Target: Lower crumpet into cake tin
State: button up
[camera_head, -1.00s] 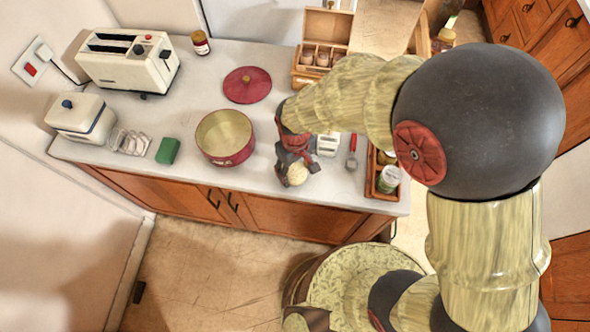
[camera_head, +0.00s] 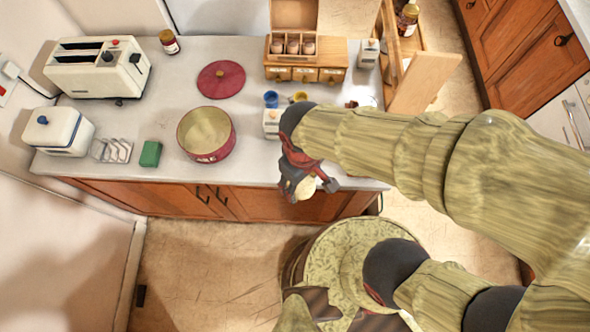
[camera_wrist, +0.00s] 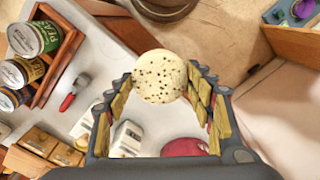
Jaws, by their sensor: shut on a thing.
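The crumpet is a pale round with dark holes; it shows in the wrist view (camera_wrist: 160,77) between the fingertips and in the head view (camera_head: 304,190). My gripper (camera_head: 308,187) is shut on it, and both fingers show in the wrist view (camera_wrist: 158,84). It holds the crumpet near the counter's front edge, right of the tin. The cake tin (camera_head: 226,148) is a round red tin with a cream inside. It stands open on the counter and looks empty. Its round red lid (camera_head: 221,79) lies behind it.
A green sponge (camera_head: 150,154), a wire rack (camera_head: 112,151), a white box with a blue knob (camera_head: 58,132) and a toaster (camera_head: 97,68) stand to the left. A wooden drawer box (camera_head: 305,58) is at the back. Wrist view: cans (camera_wrist: 32,39) stand in a wooden tray.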

jog(key=shift+w+a+r, duration=0.15)
jog(key=shift+a+r, duration=0.2)
jog(key=w+a+f+p, duration=0.1)
jog(key=w+a+p, duration=0.1)
jog(key=w+a, duration=0.8)
jog(key=w+a+p, duration=0.2)
jog(key=w+a, duration=0.9)
jog(key=a, duration=0.7)
jog(key=shift+f, duration=0.4)
jog(key=shift+a, duration=0.1)
jog(key=shift+f, duration=0.1)
jog(key=shift+f+b, duration=1.5)
jog(key=shift+f, duration=1.6)
jog(key=shift+f+b, duration=0.9)
jog(key=shift+f, duration=0.95)
